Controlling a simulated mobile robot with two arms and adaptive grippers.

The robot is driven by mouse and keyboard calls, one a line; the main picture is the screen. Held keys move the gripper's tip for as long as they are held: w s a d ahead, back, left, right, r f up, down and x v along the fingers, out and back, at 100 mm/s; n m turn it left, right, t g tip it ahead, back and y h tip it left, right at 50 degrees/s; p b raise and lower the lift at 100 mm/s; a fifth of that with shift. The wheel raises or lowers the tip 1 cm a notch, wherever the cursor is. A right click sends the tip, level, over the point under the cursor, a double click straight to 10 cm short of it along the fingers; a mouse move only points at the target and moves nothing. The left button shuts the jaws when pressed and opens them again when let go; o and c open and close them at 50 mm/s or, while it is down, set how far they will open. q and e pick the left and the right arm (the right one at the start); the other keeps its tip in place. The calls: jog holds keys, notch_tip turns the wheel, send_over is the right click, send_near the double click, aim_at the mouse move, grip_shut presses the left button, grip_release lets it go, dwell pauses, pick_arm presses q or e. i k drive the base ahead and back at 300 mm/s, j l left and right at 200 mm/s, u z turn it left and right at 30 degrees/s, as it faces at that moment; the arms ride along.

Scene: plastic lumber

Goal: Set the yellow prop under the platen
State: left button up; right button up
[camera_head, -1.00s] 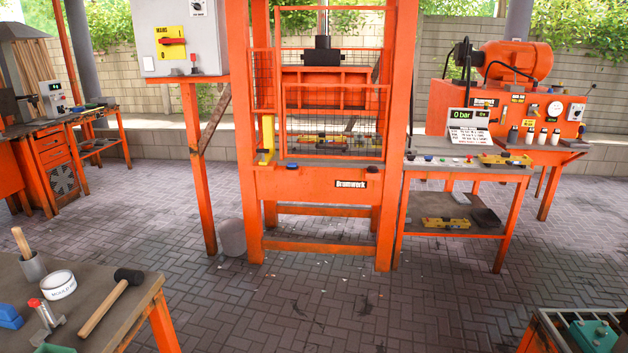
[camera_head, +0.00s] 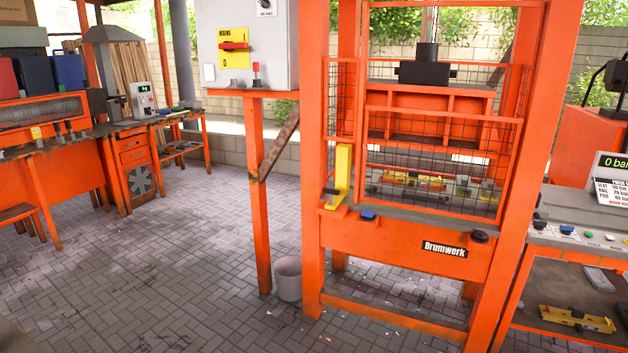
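The yellow prop (camera_head: 342,172) stands upright at the left front of the orange press (camera_head: 313,210), outside the mesh guard and beside the left post. Its foot rests at the level of the press bed (camera_head: 430,212). The platen (camera_head: 428,109) is the orange ribbed block hanging under a dark ram inside the frame, raised above the bed. The mesh guard (camera_head: 442,150) covers the front of the opening. Behind it, yellow items (camera_head: 418,181) lie low between bed and platen; the mesh partly hides them. Neither of my grippers is in view.
A mains box (camera_head: 245,45) on an orange stand is left of the press. A grey bucket (camera_head: 288,278) stands on the floor by the left post. A control bench (camera_head: 585,232) adjoins the press at right. The paved floor (camera_head: 180,280) at left is open.

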aim_at(343, 151)
jog(key=i+l, duration=0.2)
jog(key=l, duration=0.15)
jog(key=i+l+u, duration=0.15)
jog(key=l, duration=0.25)
jog(key=i+l, duration=0.25)
jog(key=l, duration=0.15)
jog(key=i+l+u, duration=0.1)
jog(key=l, duration=0.3)
jog(key=i, duration=0.1)
